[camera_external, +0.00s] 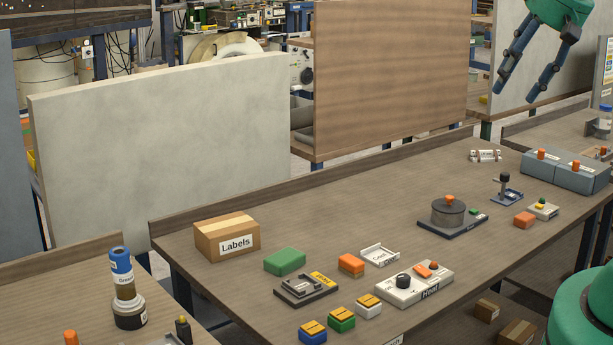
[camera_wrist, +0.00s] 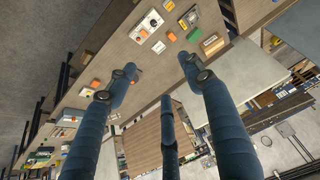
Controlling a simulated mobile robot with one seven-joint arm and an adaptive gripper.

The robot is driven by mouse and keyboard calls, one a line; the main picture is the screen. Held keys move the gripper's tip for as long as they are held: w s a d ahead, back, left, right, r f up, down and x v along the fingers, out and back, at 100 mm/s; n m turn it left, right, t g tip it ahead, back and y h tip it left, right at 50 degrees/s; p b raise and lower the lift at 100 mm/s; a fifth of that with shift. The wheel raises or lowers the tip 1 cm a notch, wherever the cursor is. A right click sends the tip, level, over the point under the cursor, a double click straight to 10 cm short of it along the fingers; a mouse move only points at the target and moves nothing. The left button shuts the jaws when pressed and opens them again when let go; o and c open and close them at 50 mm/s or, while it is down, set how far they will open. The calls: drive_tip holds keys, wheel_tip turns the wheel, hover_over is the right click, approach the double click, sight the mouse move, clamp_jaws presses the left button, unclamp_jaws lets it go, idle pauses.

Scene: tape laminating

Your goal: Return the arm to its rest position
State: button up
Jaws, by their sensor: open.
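My gripper (camera_external: 530,75) hangs at the top right of the external view, high above the far end of the workbench (camera_external: 330,215). Its blue fingers are spread apart with nothing between them. In the wrist view my gripper (camera_wrist: 155,75) shows several blue fingers, apart and empty, with the bench top beyond them. The green wrist part of my arm is cut off by the top edge of the external view. A green part of my arm also shows at the lower right.
The bench holds a cardboard Labels box (camera_external: 227,235), a green block (camera_external: 285,261), a white Heat unit (camera_external: 414,284), a round dark pot-like device (camera_external: 447,212) and grey boxes with orange knobs (camera_external: 565,170). A pale panel (camera_external: 160,150) and a wooden panel (camera_external: 390,75) stand behind it.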

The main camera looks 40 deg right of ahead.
wheel_tip(320, 180, down, 8)
drive_tip(key=b, duration=0.6)
drive_tip(key=shift+r, duration=0.2)
